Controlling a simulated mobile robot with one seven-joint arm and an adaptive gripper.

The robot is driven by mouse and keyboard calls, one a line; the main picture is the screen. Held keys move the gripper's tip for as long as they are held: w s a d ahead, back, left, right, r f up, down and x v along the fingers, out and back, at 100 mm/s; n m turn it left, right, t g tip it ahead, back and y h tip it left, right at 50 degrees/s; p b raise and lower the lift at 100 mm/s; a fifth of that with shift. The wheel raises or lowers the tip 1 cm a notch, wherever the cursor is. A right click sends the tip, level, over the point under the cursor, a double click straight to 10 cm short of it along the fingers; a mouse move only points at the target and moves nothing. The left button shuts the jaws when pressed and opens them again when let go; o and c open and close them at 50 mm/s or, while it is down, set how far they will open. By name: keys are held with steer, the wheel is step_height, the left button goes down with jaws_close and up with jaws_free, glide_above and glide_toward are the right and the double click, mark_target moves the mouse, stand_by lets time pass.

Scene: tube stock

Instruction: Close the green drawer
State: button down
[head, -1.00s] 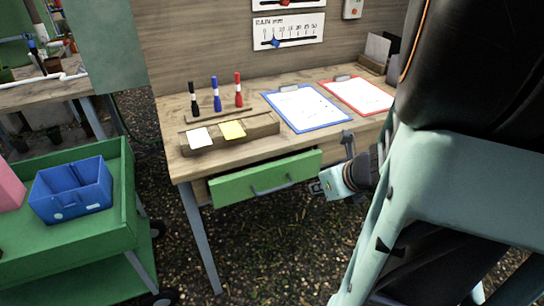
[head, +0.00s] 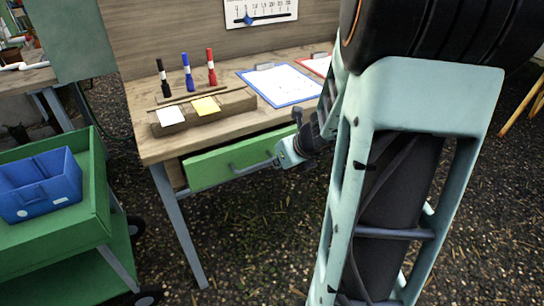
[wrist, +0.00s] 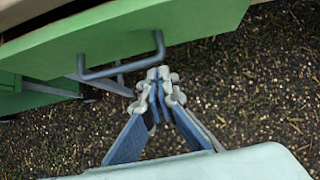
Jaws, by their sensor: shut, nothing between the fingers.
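The green drawer (head: 212,166) sits under the wooden desk top and stands a little way out, with its dark inside showing along the upper edge in the wrist view. Its grey bar handle (head: 252,166) is on the front; the drawer front (wrist: 190,28) and handle (wrist: 122,66) also show in the wrist view. My gripper (head: 290,152) is in front of the right part of the drawer, close to the handle's right end. In the wrist view my gripper (wrist: 158,84) is shut and empty, its fingertips just below the handle's right end. I cannot tell whether they touch it.
The desk (head: 140,132) carries a wooden organizer (head: 215,110) with notes, several markers and clipboards. A green cart (head: 105,212) with a blue bin (head: 40,185) stands at left. The gravel floor in front of the desk is clear.

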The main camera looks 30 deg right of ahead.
mark_target(266, 154)
steer(key=shift+w+f, duration=0.1)
steer(key=shift+w, duration=0.35)
steer(key=shift+w+a+p, duration=0.1)
steer(key=shift+w+p, duration=0.55)
steer(key=shift+w, duration=1.8)
steer(key=shift+s, duration=0.1)
